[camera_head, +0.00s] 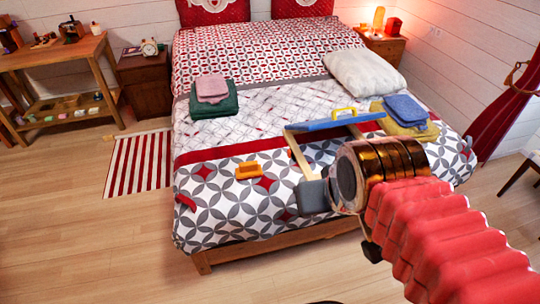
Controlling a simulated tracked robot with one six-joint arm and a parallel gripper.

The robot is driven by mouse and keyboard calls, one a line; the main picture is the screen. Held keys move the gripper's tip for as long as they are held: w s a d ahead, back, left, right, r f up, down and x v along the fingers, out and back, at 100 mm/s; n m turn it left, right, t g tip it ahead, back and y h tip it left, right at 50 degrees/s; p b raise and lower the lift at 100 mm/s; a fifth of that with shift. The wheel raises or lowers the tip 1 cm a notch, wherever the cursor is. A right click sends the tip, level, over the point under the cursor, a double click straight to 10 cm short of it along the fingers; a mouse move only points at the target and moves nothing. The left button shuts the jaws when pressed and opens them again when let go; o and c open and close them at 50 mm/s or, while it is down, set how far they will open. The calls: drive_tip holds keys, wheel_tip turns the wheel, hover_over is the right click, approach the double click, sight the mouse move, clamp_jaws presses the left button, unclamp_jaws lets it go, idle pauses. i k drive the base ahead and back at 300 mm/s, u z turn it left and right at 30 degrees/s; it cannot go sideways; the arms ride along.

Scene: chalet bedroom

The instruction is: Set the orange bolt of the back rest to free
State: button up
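A blue bar-like piece (335,122) with a yellow handle (345,111) stands over the bed beyond my arm. A pale strut (299,158) runs down from its left end; this looks like the back rest, partly hidden by my arm. An orange piece (249,171) with a darker middle lies on the quilt to the left, apart from it. I cannot tell whether this is the bolt or how it is set. My gripper (313,196) shows as a grey block at the arm's end, near the strut's lower end. Its fingers cannot be made out, nor whether it touches the strut.
The bed (225,222) fills the middle. Folded green cloth (214,105), a white pillow (365,72), a blue folded cloth (405,110) and a small red piece (186,202) lie on it. Bare floor is at left, with a striped rug (138,165).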

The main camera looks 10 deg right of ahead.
sight(289, 154)
drive_tip(key=u, duration=0.7)
drive_tip(key=i, duration=1)
drive_tip(key=u, duration=0.05)
